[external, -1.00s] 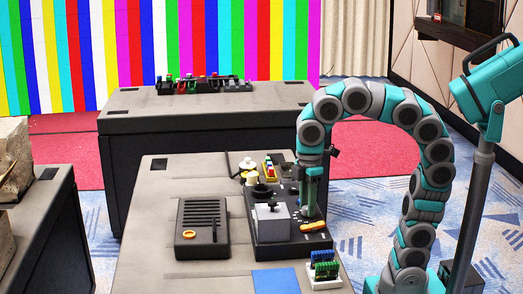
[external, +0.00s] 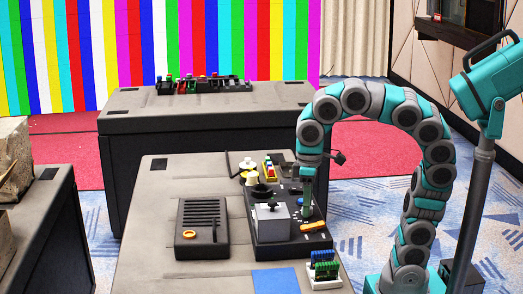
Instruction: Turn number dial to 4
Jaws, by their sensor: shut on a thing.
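A black control panel (external: 270,244) lies on the near table and carries several controls. A grey box with a knob (external: 273,220) stands on its front left part. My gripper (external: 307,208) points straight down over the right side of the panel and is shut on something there. The gripped part, seemingly the number dial, is hidden by the gripper and too small to make out. No numbers on it can be read. An orange handle (external: 312,226) lies on the panel just in front of the gripper.
A dark grey slatted box with an orange ring (external: 202,225) lies left of the panel. Blue and green blocks (external: 323,266) stand at the front right, beside a blue sheet (external: 276,281). White and yellow pieces (external: 250,173) stand behind. The table's left part (external: 150,225) is clear.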

